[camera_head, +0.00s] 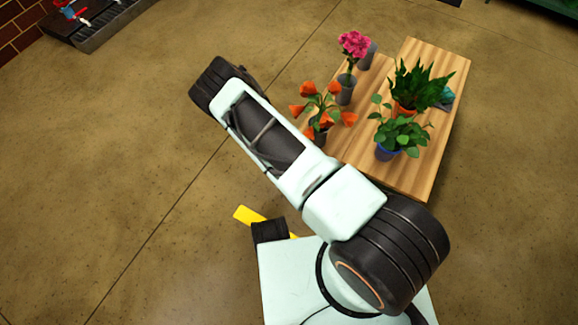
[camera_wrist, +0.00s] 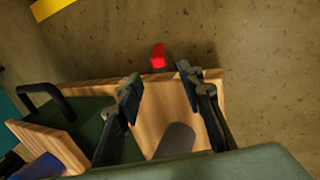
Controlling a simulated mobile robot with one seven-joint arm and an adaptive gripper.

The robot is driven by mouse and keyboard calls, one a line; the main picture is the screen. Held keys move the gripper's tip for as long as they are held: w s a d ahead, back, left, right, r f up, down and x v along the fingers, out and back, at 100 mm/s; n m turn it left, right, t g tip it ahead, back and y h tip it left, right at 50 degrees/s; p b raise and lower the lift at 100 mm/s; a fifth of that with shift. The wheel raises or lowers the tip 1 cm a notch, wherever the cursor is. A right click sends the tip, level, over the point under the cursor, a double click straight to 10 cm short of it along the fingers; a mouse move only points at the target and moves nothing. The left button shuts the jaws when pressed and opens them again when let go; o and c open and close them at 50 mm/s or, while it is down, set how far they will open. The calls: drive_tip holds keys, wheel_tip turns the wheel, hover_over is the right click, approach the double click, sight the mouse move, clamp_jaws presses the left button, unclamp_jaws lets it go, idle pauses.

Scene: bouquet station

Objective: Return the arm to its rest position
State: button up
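My arm (camera_head: 270,135) reaches from my base up and left across the head view, and its forearm passes in front of the wooden table's left side. My gripper is not visible in the head view. In the wrist view my gripper (camera_wrist: 157,76) shows two dark fingers set well apart, so it is open. A grey cylinder (camera_wrist: 176,139) appears between the fingers, low in the picture; I cannot tell how far it is from them. Nothing is seen clamped in the fingers.
The wooden table (camera_head: 430,65) carries pink flowers (camera_head: 355,44), orange flowers (camera_head: 309,89), a spiky plant (camera_head: 420,84) and a leafy plant (camera_head: 402,132). A small red object (camera_wrist: 158,57) lies by a wooden edge. The floor (camera_head: 120,150) at left is clear.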

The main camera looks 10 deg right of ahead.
drive_tip(key=shift+w+a+r, duration=0.1)
drive_tip(key=shift+a+r, duration=0.05)
drive_tip(key=shift+r, duration=0.35)
